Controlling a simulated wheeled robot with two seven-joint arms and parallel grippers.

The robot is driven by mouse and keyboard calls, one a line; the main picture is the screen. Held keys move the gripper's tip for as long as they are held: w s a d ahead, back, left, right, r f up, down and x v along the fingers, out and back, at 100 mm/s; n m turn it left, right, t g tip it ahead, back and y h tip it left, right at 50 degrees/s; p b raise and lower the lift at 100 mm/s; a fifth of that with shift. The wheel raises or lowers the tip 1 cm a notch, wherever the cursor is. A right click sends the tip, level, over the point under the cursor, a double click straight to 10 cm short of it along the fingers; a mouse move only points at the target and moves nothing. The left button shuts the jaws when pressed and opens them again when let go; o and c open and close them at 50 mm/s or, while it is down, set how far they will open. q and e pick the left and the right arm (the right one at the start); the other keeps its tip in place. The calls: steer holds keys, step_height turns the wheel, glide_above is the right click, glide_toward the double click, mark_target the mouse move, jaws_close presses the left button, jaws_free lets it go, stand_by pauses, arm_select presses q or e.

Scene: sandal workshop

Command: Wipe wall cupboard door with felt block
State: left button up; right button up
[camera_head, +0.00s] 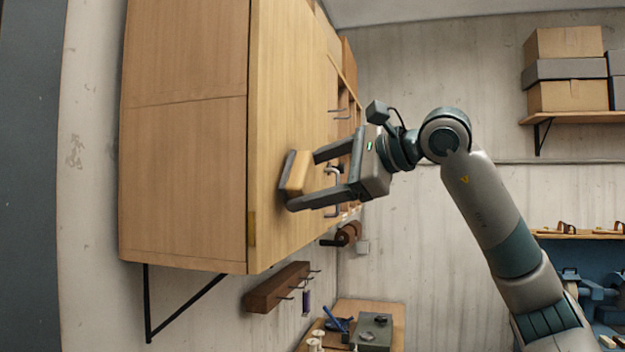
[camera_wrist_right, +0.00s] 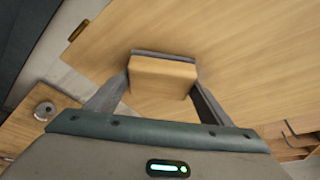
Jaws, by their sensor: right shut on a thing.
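The wall cupboard (camera_head: 185,140) hangs on the wall at the left in the head view. Its wooden door (camera_head: 285,100) faces right, toward my right arm, and fills much of the wrist view (camera_wrist_right: 235,50). My right gripper (camera_head: 300,182) is shut on the felt block, which has a tan body (camera_head: 297,172) and a dark grey face. The block also shows between the fingers in the wrist view (camera_wrist_right: 162,77). Its dark face is turned to the door and lies at or very near the door surface; exact contact is hard to tell. My left gripper is not in view.
Below the cupboard are a black bracket (camera_head: 185,308) and a wooden hook rail (camera_head: 277,288). A bench (camera_head: 390,308) holds a grey box (camera_head: 374,330). A shelf (camera_head: 575,117) with boxes is at the right.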

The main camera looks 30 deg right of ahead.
mark_target(315, 178)
steer(key=shift+w+a, duration=0.3)
steer(key=shift+w+d, duration=0.1)
steer(key=shift+w+d+p, duration=0.3)
steer(key=shift+w+d, duration=0.2)
steer(key=shift+d, duration=0.2)
steer(key=shift+w+d+p, duration=0.25)
steer(key=shift+w+d, duration=0.25)
steer(key=shift+d, duration=0.15)
steer(key=shift+w+d+p, duration=0.7)
steer(key=shift+w+d, duration=0.5)
steer(key=shift+d, duration=0.05)
steer(key=shift+w+d, duration=0.1)
steer(key=shift+w+d+p, duration=0.8)
steer(key=shift+w+d, duration=0.25)
steer(key=shift+d, duration=0.15)
